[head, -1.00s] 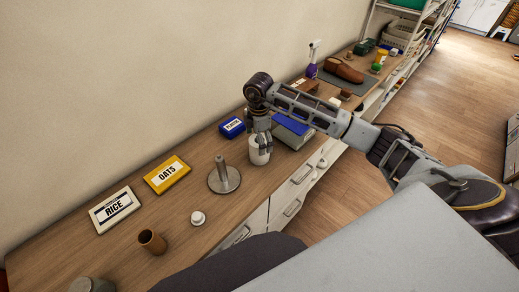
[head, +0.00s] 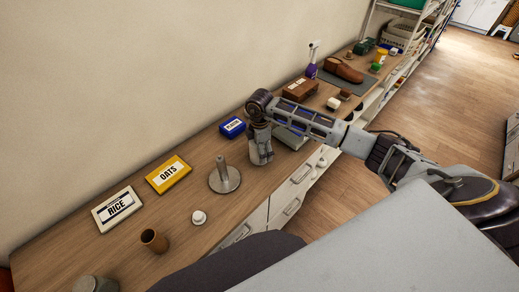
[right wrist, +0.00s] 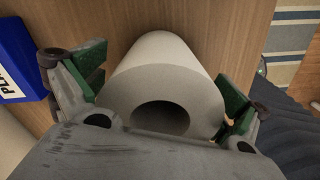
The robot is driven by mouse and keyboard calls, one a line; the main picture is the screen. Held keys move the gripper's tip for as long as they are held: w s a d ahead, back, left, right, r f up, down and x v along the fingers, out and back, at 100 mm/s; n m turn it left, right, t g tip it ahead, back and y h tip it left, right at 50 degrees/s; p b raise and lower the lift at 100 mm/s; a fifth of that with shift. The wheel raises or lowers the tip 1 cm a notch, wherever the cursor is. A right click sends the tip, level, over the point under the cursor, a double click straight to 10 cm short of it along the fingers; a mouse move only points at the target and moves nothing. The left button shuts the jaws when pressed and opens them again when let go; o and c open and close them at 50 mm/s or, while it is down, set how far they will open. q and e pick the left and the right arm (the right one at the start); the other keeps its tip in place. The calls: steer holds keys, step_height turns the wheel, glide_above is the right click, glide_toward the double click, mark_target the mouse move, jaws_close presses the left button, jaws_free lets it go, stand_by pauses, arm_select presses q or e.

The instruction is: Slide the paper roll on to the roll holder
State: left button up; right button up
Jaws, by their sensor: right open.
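The white paper roll (right wrist: 165,88) stands upright on the counter, its hollow core facing my right wrist camera. My right gripper (right wrist: 162,100) is open, with its green-padded fingers on either side of the roll. I cannot tell whether the pads touch it. In the head view the right gripper (head: 260,156) points down and hides most of the roll. The roll holder (head: 225,181), a round metal base with an upright post, stands to the left of the gripper and is empty. My left gripper is not in view.
A blue box (head: 232,127) is behind the gripper by the wall. A yellow OATS box (head: 168,174), a RICE box (head: 118,209), a white knobbed piece (head: 199,217) and a brown cup (head: 154,241) lie left of the holder. The counter between roll and holder is clear.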

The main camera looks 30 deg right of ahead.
steer(key=shift+c, duration=0.2)
steer(key=c, duration=1)
steer(key=shift+o, duration=0.2)
steer(key=shift+r, duration=0.1)
steer(key=shift+r, duration=0.15)
steer(key=shift+c, duration=1.1)
steer(key=shift+r+b, duration=0.75)
steer(key=shift+r, duration=4.05)
steer(key=shift+c, duration=0.2)
